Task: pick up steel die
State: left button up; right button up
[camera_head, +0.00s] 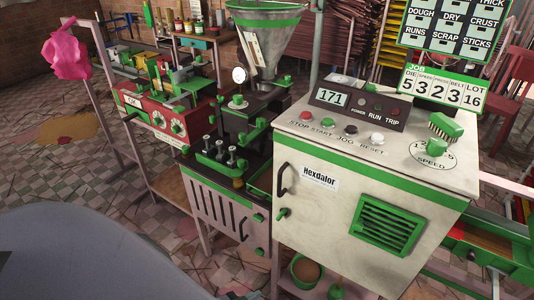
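I cannot single out the steel die with certainty. Several small dark metal pieces (221,152) stand upright in a green-edged holder on the front of the extruder, left of the control cabinet (330,185). They are too small to tell whether one is the die. The extruder body (243,125) rises behind them with a round white gauge (239,75) and a steel hopper (268,40) on top. Neither of my grippers is in view.
A red machine (160,118) with dials stands left of the extruder. A job sign (443,88) reads "DIE 5". A green brush (445,126) lies on the cabinet top. A brown-filled green bucket (306,270) sits below. Tiled floor (60,175) is open at the left.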

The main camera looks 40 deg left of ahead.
aim_at(221, 158)
jog(key=j+z, duration=0.3)
jog(key=z, duration=0.15)
jog(key=j+z, duration=0.25)
jog(key=z, duration=0.25)
jog(key=k+j+z, duration=0.15)
jog(key=j+z, duration=0.15)
jog(key=k+j+z, duration=0.5)
jog(key=j, duration=0.15)
jog(key=k+j+z, duration=0.3)
jog(key=k+j, duration=0.5)
jog(key=k+j+z, duration=0.1)
jog(key=k+j, duration=0.4)
jog(key=k, duration=0.15)
